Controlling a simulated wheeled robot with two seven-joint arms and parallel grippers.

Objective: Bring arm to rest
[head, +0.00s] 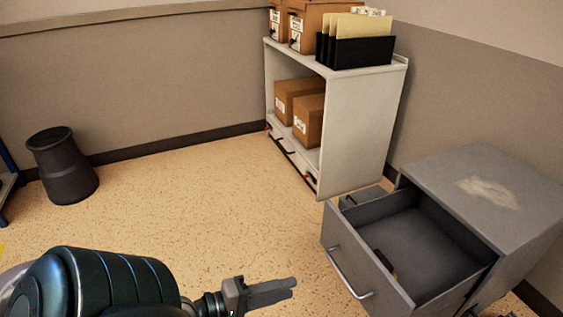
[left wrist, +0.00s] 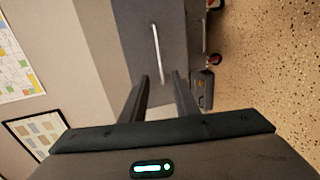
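My left arm comes in from the bottom left of the head view. Its gripper (head: 270,291) is held out over the floor, left of the grey cabinet's open drawer (head: 365,265) and apart from it. In the left wrist view the two fingers of this gripper (left wrist: 160,95) stand apart with nothing between them. Beyond them is a grey front with a pale bar handle (left wrist: 156,55). My right gripper cannot be made out.
The grey cabinet (head: 490,187) stands at the right, its drawer pulled out and a small dark and yellow item inside. A white shelf unit (head: 355,130) with boxes and folders is at the back. A black bin (head: 65,170) stands left. The middle floor is clear.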

